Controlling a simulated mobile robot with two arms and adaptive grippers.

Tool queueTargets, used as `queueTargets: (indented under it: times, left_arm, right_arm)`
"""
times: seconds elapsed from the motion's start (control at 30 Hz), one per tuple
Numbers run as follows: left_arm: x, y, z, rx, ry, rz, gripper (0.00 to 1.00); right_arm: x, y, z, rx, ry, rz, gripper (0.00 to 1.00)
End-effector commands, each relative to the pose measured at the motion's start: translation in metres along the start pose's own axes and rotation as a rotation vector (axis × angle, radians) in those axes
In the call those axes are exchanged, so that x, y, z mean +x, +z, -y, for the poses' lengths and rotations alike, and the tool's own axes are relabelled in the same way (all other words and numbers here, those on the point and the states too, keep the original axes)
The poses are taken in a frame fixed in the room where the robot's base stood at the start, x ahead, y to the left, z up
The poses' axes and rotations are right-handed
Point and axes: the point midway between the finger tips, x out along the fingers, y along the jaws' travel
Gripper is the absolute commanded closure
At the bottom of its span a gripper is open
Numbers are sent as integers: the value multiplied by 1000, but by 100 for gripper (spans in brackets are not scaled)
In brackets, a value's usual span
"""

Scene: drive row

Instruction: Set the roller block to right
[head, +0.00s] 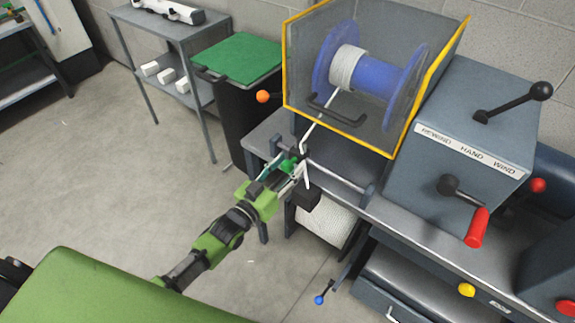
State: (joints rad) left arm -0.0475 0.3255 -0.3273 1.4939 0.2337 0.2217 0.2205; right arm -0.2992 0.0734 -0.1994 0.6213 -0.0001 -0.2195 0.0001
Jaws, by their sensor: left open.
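A thin pale line runs down from the spool (349,68) to a small assembly at the left part of a grey rail (340,178). A bright green piece (289,164) there appears to be the roller block, though its outline is partly hidden by my gripper. My left gripper (302,172), on a green arm from the lower left, is open at this piece. I cannot tell whether its fingers touch the piece. A black box-like part (306,196) shows just below the fingers. My right gripper is not in view.
A yellow-edged guard (377,140) surrounds the blue spool. Right of it is a grey control box (487,125) labelled REWIND HAND WIND with a black lever. A red crank handle (476,228) sticks out in front. A green-lidded bin (240,57) stands behind left. The floor at left is clear.

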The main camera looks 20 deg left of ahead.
Motion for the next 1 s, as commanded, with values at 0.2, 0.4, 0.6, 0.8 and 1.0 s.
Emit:
queueTargets:
  times: [0.2,0.4,0.6,0.8,1.0]
  left_arm:
    - [0,0,0,0,0,0,100]
    - [0,0,-4,-1,0,0,100]
    - [-2,6,-46,-10,1,0,100]
    - [-5,15,-98,-10,1,2,100]
    - [-7,22,-132,-4,1,2,100]
  right_arm:
    - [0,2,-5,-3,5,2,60]
    - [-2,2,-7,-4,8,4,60]
    - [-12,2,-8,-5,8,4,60]
    - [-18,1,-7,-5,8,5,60]
    - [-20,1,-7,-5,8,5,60]
